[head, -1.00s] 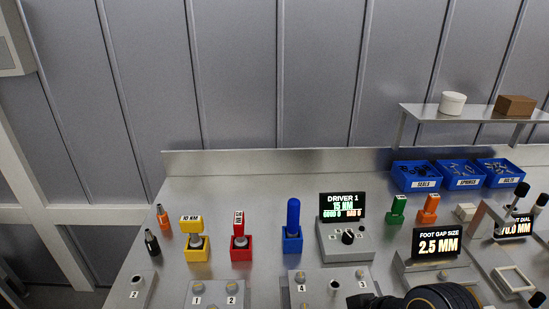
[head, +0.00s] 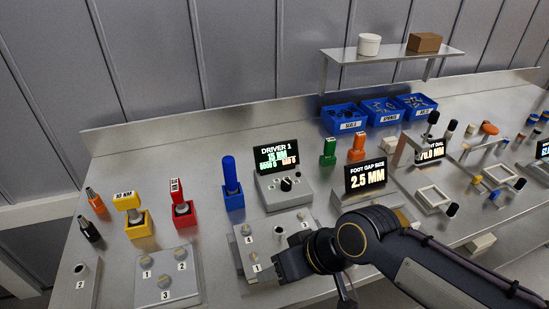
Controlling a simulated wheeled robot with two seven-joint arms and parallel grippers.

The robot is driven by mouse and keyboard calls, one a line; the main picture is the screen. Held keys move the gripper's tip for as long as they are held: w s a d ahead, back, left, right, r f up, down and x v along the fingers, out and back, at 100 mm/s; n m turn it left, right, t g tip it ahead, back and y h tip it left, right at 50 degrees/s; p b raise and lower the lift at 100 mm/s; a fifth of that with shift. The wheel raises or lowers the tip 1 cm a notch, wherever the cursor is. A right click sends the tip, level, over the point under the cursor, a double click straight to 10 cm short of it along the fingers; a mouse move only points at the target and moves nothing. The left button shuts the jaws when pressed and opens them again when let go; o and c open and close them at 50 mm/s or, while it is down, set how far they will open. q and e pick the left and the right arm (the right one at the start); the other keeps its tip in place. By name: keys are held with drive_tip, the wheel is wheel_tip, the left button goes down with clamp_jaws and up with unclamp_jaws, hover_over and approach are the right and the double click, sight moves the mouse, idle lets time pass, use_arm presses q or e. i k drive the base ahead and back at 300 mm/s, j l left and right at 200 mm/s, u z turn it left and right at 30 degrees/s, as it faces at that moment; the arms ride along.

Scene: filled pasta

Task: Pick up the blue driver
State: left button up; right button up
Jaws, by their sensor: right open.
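The blue driver (head: 230,172) stands upright in its blue holder (head: 234,201) on the metal bench, left of the Driver 1 display (head: 277,159). My right gripper (head: 262,272) comes in from the lower right and sits over the front part of the bench, in front of and apart from the blue driver. Its jaws are open and partly hidden by the wrist. My left gripper is not in view.
A red driver (head: 178,192) and a yellow driver (head: 127,201) stand in holders to the left. A numbered fixture block (head: 165,276) is at the front. Green (head: 328,150) and orange (head: 357,146) tools stand right. Blue bins (head: 344,118) and a shelf (head: 390,54) are behind.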

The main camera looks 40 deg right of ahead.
sight(228, 162)
drive_tip(key=k+z, duration=0.2)
drive_tip(key=z, duration=0.9)
